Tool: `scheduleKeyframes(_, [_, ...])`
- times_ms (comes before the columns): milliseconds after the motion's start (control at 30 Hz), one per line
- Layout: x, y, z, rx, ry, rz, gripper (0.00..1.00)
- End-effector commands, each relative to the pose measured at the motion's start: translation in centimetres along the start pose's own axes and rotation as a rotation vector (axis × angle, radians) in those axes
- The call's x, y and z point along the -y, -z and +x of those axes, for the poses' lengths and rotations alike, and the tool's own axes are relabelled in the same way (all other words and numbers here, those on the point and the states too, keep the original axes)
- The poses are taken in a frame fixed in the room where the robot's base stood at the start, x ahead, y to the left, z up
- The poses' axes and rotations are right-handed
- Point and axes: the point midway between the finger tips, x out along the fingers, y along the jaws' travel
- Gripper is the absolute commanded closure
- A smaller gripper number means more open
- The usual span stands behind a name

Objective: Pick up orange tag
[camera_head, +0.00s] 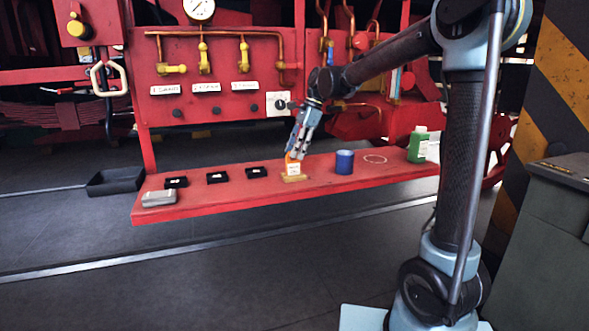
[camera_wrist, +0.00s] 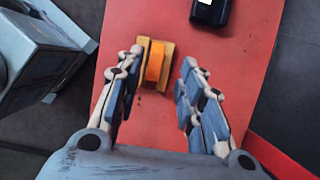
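The orange tag (camera_wrist: 154,62) stands on edge in a small tan wooden holder (camera_wrist: 143,76) on the red bench (camera_head: 215,197). In the head view the orange tag (camera_head: 292,159) shows at the middle of the bench, with a white label facing the camera. My gripper (camera_head: 294,154) hangs pointing down just above and behind the tag. In the wrist view my gripper (camera_wrist: 159,58) is open, one finger on each side. The tag lies ahead of the gap, nearer the left finger, and nothing is held. I cannot tell whether a finger touches the holder.
Right of the tag stand a blue cup (camera_head: 344,162) and a green bottle (camera_head: 418,145). Several small black trays (camera_head: 217,178) and a grey box (camera_head: 159,198) sit to the left. A red panel (camera_head: 215,90) with copper pipes and yellow valves rises behind the bench.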

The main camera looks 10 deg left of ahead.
Motion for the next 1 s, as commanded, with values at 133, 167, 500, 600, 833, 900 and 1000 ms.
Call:
scheduleKeyframes(133, [0.0,0.0,0.8,0.0,0.0,-0.001,0.65])
scheduleKeyframes(167, [0.0,-0.1,0.9,0.0,0.0,-0.001,0.65])
scheduleKeyframes(500, [-0.6,-0.7,4.9,0.0,-0.001,-0.002,0.65])
scheduleKeyframes(600, [-0.6,-0.7,5.7,0.0,0.0,0.0,0.65])
scheduleKeyframes(833, [-0.6,-0.6,6.0,0.0,0.0,0.0,0.65])
scheduleKeyframes(900, [-0.6,-0.6,6.0,0.0,0.0,0.0,0.67])
scheduleKeyframes(1000, [-0.6,-0.7,6.0,0.0,0.0,0.0,0.9])
